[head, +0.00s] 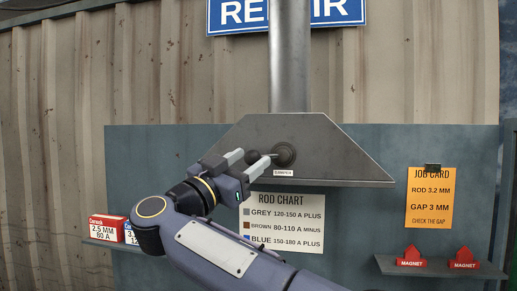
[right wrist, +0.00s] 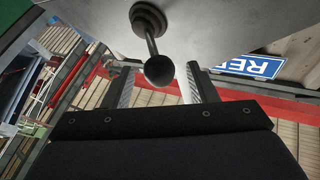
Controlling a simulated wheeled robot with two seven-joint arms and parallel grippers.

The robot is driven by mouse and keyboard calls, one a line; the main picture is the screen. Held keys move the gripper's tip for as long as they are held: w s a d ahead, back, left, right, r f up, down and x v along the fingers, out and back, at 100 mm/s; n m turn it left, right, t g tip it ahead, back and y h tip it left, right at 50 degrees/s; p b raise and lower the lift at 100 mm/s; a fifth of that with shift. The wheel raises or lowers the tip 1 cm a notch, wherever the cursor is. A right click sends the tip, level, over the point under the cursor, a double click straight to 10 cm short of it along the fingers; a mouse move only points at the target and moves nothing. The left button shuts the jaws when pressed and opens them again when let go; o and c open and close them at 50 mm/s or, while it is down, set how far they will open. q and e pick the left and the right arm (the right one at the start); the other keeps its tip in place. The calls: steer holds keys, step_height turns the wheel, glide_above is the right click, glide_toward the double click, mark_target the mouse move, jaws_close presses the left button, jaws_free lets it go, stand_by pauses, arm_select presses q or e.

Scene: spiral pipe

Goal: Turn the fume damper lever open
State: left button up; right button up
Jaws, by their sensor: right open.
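The fume damper lever is a thin rod with a dark ball knob (head: 252,157) on a round pivot (head: 284,154) on the sloped grey hood (head: 330,160). The rod points left from the pivot, nearly level. My right gripper (head: 246,163) is open, with its two fingertips on either side of the knob. In the right wrist view the knob (right wrist: 159,71) sits between the open fingers, apart from both, and the rod runs up to the pivot (right wrist: 148,18). A small label (head: 283,173) under the pivot is too small to read. My left gripper is not in view.
A rod chart (head: 283,222) hangs below the hood. A shelf (head: 112,245) at left holds rod boxes (head: 107,229). An orange job card (head: 431,198) and two red magnets (head: 411,256) are at right. A duct (head: 289,60) rises above the hood.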

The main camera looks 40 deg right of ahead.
mark_target(258, 154)
steer(key=shift+p+x, duration=0.4)
steer(key=shift+x, duration=1.55)
jaws_close()
